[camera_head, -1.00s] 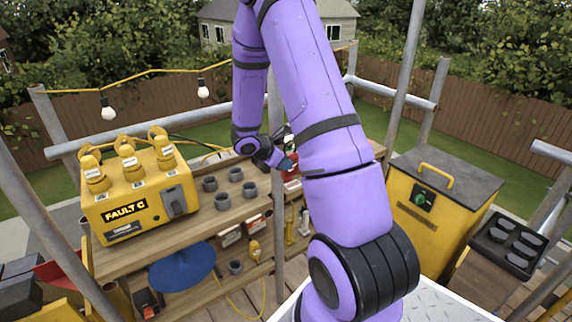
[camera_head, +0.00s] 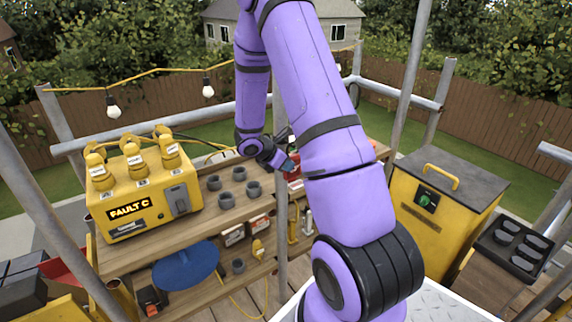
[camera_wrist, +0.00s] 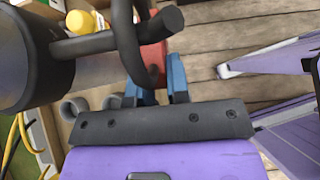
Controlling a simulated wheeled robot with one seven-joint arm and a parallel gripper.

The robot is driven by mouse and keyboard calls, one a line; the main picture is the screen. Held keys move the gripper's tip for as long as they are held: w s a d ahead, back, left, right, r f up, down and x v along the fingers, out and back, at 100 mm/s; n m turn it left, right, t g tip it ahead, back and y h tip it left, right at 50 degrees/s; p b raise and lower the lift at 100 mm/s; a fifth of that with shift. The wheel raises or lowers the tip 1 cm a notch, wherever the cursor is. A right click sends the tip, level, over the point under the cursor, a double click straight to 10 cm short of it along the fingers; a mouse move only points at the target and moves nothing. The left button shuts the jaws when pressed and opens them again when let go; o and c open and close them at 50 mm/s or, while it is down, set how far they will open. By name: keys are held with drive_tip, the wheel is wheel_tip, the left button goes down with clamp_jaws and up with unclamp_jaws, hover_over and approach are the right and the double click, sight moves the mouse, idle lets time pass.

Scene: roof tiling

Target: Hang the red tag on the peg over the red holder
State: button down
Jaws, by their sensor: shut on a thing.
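My gripper (camera_wrist: 162,80) has blue fingers and is shut on a red piece, the red tag (camera_wrist: 152,56), in the wrist view. A dark curved loop (camera_wrist: 128,45) rises from beside the fingers, at a dark bar like a peg (camera_wrist: 100,42) with a rounded end. I cannot tell whether the loop is around the bar or only in front of it. In the head view my gripper (camera_head: 287,165) is partly hidden by my arm. A red thing (camera_head: 294,183) shows just below it, perhaps the red holder; most of it is hidden.
A large dark cylinder (camera_wrist: 32,55) is close at the left of the wrist view. The wooden bench (camera_head: 200,228) carries a yellow fault box (camera_head: 150,200) and several grey cups (camera_head: 225,200). A scaffold pole (camera_head: 281,235) stands near my gripper. A yellow cabinet (camera_head: 420,220) is at the right.

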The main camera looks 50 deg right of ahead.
drive_tip(key=c, duration=1)
unclamp_jaws()
drive_tip(key=shift+a+r, duration=0.1)
drive_tip(key=v, duration=1)
drive_tip(key=shift+a+r, duration=0.2)
drive_tip(key=shift+r, duration=0.1)
drive_tip(key=s+a+r+m+t+y, duration=0.1)
drive_tip(key=s+a+r+m+y, duration=0.1)
drive_tip(key=s+a+r+m, duration=0.45)
drive_tip(key=s+a+r+m+t+y, duration=0.1)
drive_tip(key=s+a+r+m, duration=0.15)
drive_tip(key=r, duration=0.75)
drive_tip(key=shift+s+a+r+m+t+y, duration=1)
drive_tip(key=shift+s+a+r, duration=0.3)
drive_tip(key=shift+s+a, duration=0.95)
drive_tip(key=shift+s+a+r+m+t+y, duration=1.1)
drive_tip(key=shift+s+a, duration=0.75)
drive_tip(key=shift+s, duration=0.7)
drive_tip(key=shift+s+a+r+m+t+y, duration=0.9)
drive_tip(key=shift+s+a+r, duration=0.55)
drive_tip(key=shift+s+a, duration=0.75)
